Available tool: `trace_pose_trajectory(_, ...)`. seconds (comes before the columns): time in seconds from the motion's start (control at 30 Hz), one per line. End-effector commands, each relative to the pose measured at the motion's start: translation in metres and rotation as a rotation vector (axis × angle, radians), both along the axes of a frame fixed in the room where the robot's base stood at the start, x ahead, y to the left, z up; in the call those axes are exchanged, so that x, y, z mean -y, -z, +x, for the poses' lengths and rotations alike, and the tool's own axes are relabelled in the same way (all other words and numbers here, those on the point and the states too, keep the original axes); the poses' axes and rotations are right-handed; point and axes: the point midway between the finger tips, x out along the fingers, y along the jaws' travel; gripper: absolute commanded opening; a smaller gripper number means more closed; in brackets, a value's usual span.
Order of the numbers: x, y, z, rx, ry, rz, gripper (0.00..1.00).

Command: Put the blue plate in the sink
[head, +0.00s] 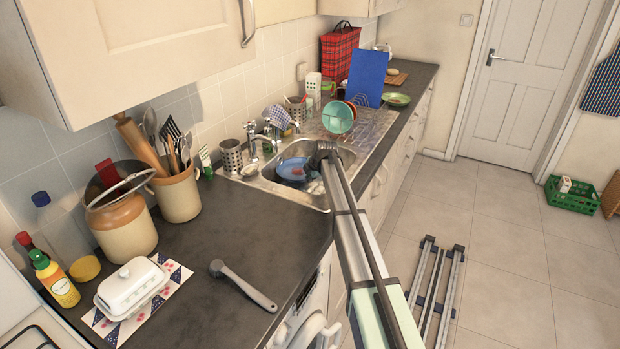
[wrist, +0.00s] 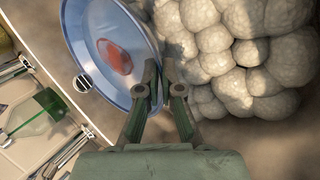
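The blue plate (head: 292,168) is tilted within the sink basin (head: 253,181) in the head view. In the wrist view the blue plate (wrist: 100,35) fills the upper left, with a reddish stain on its face. My gripper (wrist: 160,75) has its fingers close together at the plate's right rim, one on each side, and looks shut on it. In the head view my gripper (head: 322,160) is at the sink's right side, and my arm hides part of the basin. Whether the plate touches the basin floor cannot be told.
Pale foam (wrist: 235,50) lies beside the plate. The tap (head: 252,140) stands behind the basin. A rack with dishes (head: 338,117) is on the drainer beyond. A utensil crock (head: 178,192) and lidded jar (head: 120,225) stand on the near counter.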

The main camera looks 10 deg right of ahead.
Motion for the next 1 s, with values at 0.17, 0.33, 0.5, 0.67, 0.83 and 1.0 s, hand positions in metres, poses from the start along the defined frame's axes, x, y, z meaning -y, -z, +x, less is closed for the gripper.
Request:
trace_pose_trajectory(0.17,0.000,0.006,0.000,0.002,0.000,0.001,0.00)
trace_pose_trajectory(0.33,0.000,0.006,0.000,0.000,0.000,0.000,0.11)
trace_pose_trajectory(0.5,0.000,0.006,0.000,0.000,0.000,0.000,0.31)
trace_pose_trajectory(0.67,0.000,0.006,0.000,0.000,0.000,0.000,0.31)
trace_pose_trajectory(0.83,0.000,-0.001,0.000,0.000,0.000,0.000,0.31)
trace_pose_trajectory(1.0,0.002,-0.016,-0.007,0.002,0.001,0.000,0.31)
